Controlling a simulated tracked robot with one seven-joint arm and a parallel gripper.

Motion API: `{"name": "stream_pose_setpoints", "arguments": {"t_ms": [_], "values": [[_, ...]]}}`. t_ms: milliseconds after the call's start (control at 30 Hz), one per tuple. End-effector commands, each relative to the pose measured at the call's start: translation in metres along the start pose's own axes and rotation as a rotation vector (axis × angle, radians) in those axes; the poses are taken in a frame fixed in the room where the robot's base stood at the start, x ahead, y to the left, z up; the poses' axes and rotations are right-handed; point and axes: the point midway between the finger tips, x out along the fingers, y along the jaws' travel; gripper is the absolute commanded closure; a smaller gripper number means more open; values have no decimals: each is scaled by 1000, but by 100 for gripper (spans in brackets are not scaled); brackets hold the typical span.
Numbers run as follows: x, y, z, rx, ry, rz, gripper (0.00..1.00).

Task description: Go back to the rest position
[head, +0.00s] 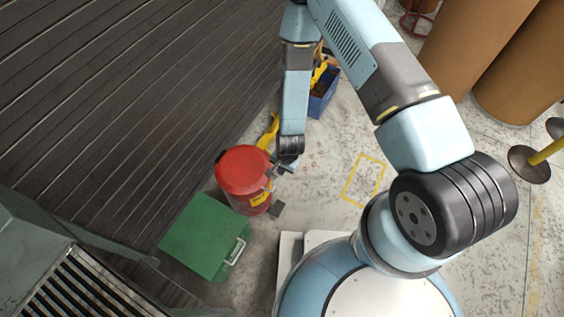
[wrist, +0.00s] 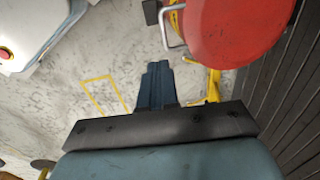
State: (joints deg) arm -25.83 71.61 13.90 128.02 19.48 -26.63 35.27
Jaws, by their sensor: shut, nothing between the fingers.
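My gripper (head: 287,168) hangs at the end of my arm, just right of the red drum (head: 243,168) in the head view. In the wrist view my gripper's fingers (wrist: 156,70) are together with nothing between them, and bare floor lies behind them. The red drum's lid (wrist: 232,28) fills the upper right of the wrist view. I cannot tell whether the gripper touches the drum or its handle.
A green box (head: 205,238) stands in front of the drum. A blue bin (head: 322,92) with yellow items is behind my gripper. A yellow outlined square (head: 364,180) marks clear floor to the right. Large brown rolls (head: 475,45) stand at upper right.

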Motion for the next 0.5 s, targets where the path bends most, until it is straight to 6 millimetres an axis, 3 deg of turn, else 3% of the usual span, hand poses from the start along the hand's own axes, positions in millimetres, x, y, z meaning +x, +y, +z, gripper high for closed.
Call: {"name": "stream_pose_setpoints", "arguments": {"t_ms": [333,500], "values": [[-5,-2,-3,-1,2,-3,100],[-31,-16,-24,-19,12,-21,100]]}}
